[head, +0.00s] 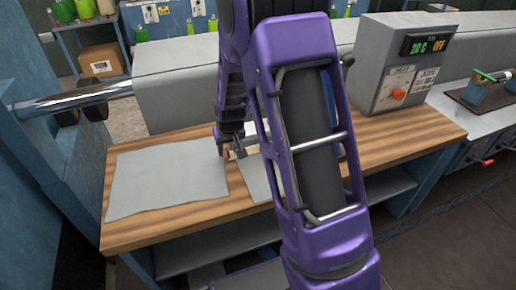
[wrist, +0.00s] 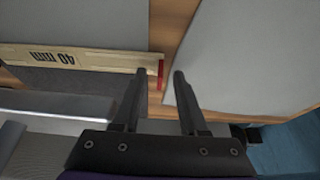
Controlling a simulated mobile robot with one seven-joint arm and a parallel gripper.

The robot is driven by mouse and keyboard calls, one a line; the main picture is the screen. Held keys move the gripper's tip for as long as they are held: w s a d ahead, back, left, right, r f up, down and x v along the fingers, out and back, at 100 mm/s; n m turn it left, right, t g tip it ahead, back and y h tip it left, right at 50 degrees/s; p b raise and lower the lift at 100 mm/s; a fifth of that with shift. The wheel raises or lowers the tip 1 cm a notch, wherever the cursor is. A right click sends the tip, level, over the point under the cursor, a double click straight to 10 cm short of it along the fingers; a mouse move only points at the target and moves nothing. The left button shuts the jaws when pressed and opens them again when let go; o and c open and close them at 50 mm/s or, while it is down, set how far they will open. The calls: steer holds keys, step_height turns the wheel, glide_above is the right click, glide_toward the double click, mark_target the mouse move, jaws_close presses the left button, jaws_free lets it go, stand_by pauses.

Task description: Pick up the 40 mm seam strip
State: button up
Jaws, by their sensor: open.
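The 40 mm seam strip (wrist: 100,61) is a long pale wooden strip with a dark "40 mm" label and a red end. In the wrist view it runs in from the left edge, its label upside down. My gripper (wrist: 161,72) is open and empty. The strip's red end shows between the fingertips, and the left fingertip overlaps the strip in the picture. I cannot tell the height between them. In the head view my gripper (head: 234,150) is over the wooden bench by the strip's red end (head: 227,153); my arm hides most of the strip.
Two grey sheets lie on the wooden bench (head: 120,235): a large one (head: 165,180) at left and another (head: 257,180) partly behind my arm. A grey control box (head: 400,65) with an orange knob stands at back right. A metal roller (head: 75,98) is at left.

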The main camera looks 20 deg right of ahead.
steer(key=shift+w+f, duration=0.1)
steer(key=shift+f, duration=0.2)
steer(key=shift+c, duration=0.3)
jaws_close()
